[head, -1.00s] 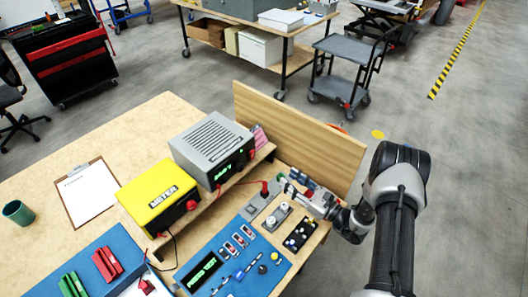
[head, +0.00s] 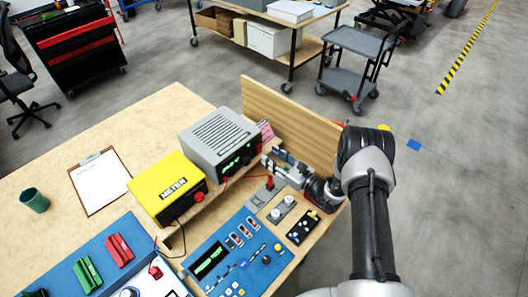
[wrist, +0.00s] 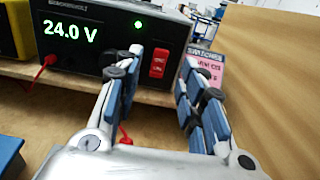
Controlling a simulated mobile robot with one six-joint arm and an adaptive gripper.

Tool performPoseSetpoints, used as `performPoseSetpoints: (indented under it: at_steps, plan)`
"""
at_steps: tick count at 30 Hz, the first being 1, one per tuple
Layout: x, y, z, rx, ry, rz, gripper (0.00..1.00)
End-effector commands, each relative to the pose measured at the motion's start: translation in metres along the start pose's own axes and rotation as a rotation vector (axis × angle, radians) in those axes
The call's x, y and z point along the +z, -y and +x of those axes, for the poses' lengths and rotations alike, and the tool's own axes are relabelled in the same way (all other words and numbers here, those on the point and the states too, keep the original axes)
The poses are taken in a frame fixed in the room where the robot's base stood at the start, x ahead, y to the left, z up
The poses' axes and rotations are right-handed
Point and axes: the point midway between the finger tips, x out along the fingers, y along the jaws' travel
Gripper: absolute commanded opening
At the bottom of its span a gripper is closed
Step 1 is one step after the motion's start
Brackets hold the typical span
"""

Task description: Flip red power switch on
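The grey power supply (head: 218,140) stands on the wooden shelf behind the blue panel. The wrist view shows its black front (wrist: 110,40) with a lit green "24.0 V" display and a lit green lamp. The red power switch (wrist: 158,62) is at the right of that front; in the head view it shows small at the front's right end (head: 259,147). My gripper (wrist: 158,72) is open and empty, its fingertips either side of the switch in the picture. In the head view my gripper (head: 266,160) is just in front of the supply's right end. I cannot tell whether it touches the switch.
A yellow meter (head: 168,188) stands left of the supply. A red plug with a lead (head: 269,183) is just below my gripper. A pink card (wrist: 208,70) stands right of the switch, and a wooden board (head: 290,125) rises behind. The blue panel (head: 225,245) lies in front.

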Motion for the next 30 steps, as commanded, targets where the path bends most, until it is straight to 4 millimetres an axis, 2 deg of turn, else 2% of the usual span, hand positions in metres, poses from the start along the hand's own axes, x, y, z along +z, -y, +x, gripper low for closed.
performPoseSetpoints:
  at_steps: [3, 9, 20, 30]
  plan:
    - [0.0, -0.001, 0.022, 0.003, 0.002, -0.001, 0.37]
    - [0.0, 0.0, 0.043, 0.001, 0.001, 0.0, 0.37]
    - [0.0, 0.0, 0.047, -0.001, 0.0, 0.0, 0.37]
    - [0.0, 0.0, 0.047, -0.001, 0.001, 0.0, 0.14]
